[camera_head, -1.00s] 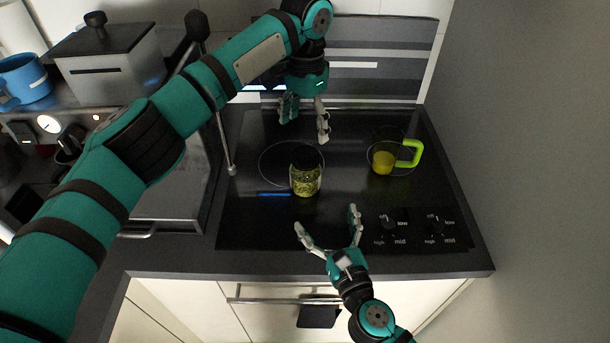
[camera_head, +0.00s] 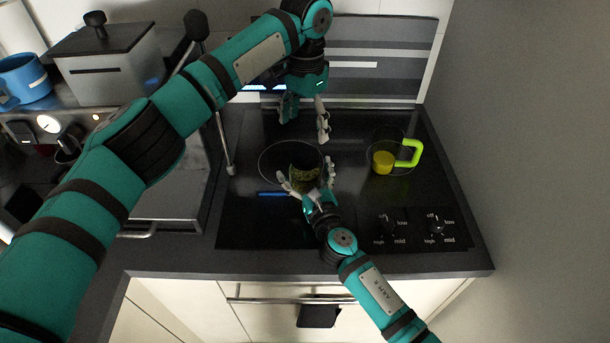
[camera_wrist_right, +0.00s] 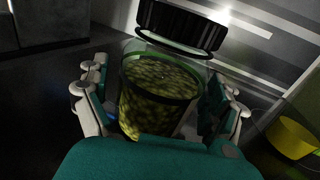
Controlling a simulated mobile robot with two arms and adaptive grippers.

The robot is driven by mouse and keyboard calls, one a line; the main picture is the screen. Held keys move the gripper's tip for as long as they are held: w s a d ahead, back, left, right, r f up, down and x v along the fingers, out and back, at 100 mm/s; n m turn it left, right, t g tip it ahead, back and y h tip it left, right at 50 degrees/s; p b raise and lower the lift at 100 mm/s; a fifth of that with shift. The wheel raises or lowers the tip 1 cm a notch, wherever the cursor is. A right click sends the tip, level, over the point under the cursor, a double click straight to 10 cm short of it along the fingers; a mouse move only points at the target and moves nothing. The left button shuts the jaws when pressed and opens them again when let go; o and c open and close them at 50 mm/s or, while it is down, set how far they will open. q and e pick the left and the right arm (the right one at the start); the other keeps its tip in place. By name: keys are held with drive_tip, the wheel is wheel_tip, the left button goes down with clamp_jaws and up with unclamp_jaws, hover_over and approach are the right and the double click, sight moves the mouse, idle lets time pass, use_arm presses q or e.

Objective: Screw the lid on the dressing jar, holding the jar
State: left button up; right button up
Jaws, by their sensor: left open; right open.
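The dressing jar (camera_head: 305,178) stands upright on the black hob, with green-yellow contents; it also shows in the right wrist view (camera_wrist_right: 158,100). The black ribbed lid (camera_wrist_right: 180,28) is over the jar's top in the wrist view. My left gripper (camera_head: 304,120) is open and empty, pointing down above and behind the jar.
A clear cup with yellow contents (camera_head: 383,162) and a bright green handle stands right of the jar. A blue strip (camera_head: 272,194) lies left of it. Control knobs (camera_head: 389,222) are at the front right. A grey box (camera_head: 105,75) and blue mug (camera_head: 25,80) stand at the left.

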sight(305, 154)
drive_tip(key=shift+c, duration=0.4)
clamp_jaws()
use_arm(q)
drive_tip(key=n, duration=0.7)
drive_tip(key=shift+n, duration=0.3)
drive_tip(key=n, duration=0.6)
drive_tip(key=shift+f, duration=4)
